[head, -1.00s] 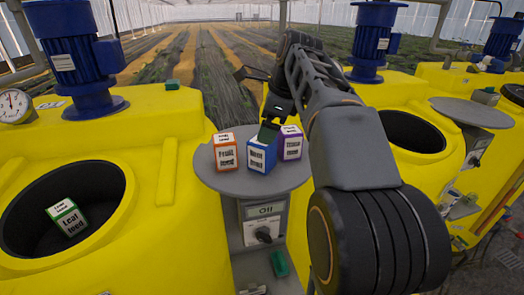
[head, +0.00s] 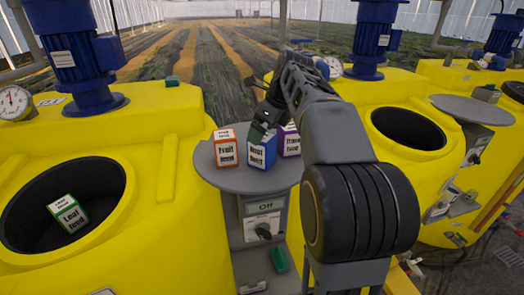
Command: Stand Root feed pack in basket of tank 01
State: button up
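The Root feed pack (head: 263,155) is the blue box in the middle of three packs on the grey round shelf (head: 222,180). Its label is partly readable. I cannot tell whether the fingers are closed on the pack. The yellow left tank (head: 150,140) has a dark round opening (head: 105,185) holding a green-and-white Leaf feed pack (head: 68,213). The right tank (head: 380,95) has a dark opening (head: 408,128) that looks empty. No tank number is readable.
An orange Fruit feed pack (head: 226,152) stands close left of the blue one, and a purple pack (head: 290,140) close right, partly hidden by my arm. A control box reading Off (head: 264,222) is below the shelf.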

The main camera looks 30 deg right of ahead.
jog(key=shift+p+x, duration=0.4)
jog(key=shift+x, duration=2.1)
jog(key=shift+s, duration=0.1)
jog(key=c, duration=1.1)
jog(key=shift+c, duration=1.1)
jog(key=shift+r, duration=0.1)
